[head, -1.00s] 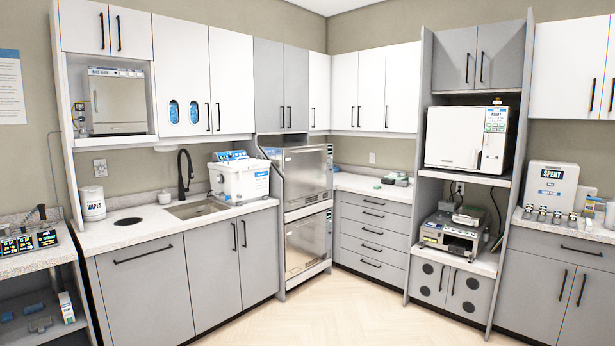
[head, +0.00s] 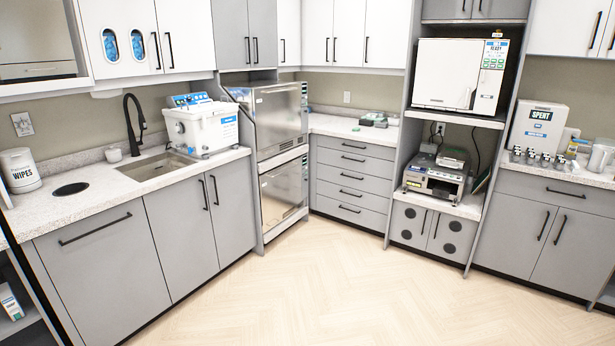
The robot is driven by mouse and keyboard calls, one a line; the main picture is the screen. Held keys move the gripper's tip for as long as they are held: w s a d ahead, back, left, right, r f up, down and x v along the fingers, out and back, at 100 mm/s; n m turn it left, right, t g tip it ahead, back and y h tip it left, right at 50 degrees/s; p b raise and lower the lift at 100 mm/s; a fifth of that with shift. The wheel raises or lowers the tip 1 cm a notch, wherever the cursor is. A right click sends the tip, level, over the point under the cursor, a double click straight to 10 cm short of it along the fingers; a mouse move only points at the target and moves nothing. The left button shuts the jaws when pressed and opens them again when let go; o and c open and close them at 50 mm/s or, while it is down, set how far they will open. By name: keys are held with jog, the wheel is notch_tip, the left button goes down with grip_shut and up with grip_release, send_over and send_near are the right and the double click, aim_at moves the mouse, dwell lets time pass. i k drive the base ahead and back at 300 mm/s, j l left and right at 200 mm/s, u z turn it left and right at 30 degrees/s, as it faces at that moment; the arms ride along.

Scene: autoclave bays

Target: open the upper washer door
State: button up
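The upper washer door (head: 282,119) is a stainless steel panel in the tall corner unit, left of the grey drawers. It appears shut, with a handle bar along its top edge. The lower washer door (head: 284,190), also steel, sits right below it and appears shut too. Both doors are seen at a steep angle. My gripper and arm are not in view.
The sink counter (head: 108,190) with a white tub (head: 203,127) runs along the left up to the washer. Grey drawers (head: 351,180) stand to its right. A white autoclave (head: 461,75) sits farther right. The wood floor (head: 330,285) in front is clear.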

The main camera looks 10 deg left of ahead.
aim_at(277, 109)
jog(key=i+j+u, duration=0.25)
jog(key=i, duration=0.85)
jog(key=i+u, duration=0.3)
jog(key=i, duration=0.75)
